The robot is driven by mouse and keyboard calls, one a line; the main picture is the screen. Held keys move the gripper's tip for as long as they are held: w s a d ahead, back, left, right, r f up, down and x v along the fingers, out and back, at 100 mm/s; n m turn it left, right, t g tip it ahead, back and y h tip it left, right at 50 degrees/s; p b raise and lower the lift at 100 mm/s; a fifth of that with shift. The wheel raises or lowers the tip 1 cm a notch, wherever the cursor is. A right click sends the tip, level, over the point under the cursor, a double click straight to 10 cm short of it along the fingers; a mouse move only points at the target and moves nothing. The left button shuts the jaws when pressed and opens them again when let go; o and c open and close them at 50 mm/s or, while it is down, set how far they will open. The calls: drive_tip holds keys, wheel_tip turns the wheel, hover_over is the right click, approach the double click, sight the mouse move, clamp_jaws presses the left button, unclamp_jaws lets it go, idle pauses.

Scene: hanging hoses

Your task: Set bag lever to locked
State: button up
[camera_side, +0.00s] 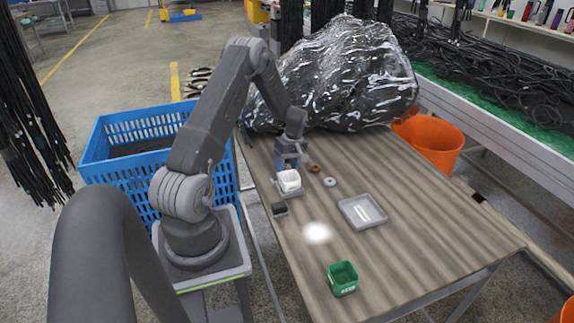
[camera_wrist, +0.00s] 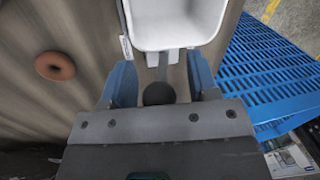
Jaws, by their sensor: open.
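A white, open-topped bin on a grey base (camera_side: 288,182) stands on the table, and the white bin (camera_wrist: 178,22) fills the top of the wrist view. A grey lever arm (camera_wrist: 162,66) runs from below the bin towards my gripper and ends in a dark round knob (camera_wrist: 158,93). My gripper (camera_wrist: 161,76) is open, with one blue finger on each side of the knob; whether they touch it I cannot tell. In the side view my gripper (camera_side: 288,162) points down just behind the bin. The knob is hidden there, and the lever's setting cannot be read.
A brown ring (camera_side: 314,168) and a grey ring (camera_side: 329,182) lie right of the bin. A grey tray (camera_side: 362,211), a green box (camera_side: 342,278) and a small dark block (camera_side: 279,209) are nearer. A large black wrapped bag (camera_side: 340,75) stands behind; a blue crate (camera_side: 130,145) is left.

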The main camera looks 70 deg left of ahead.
clamp_jaws()
idle(0.6)
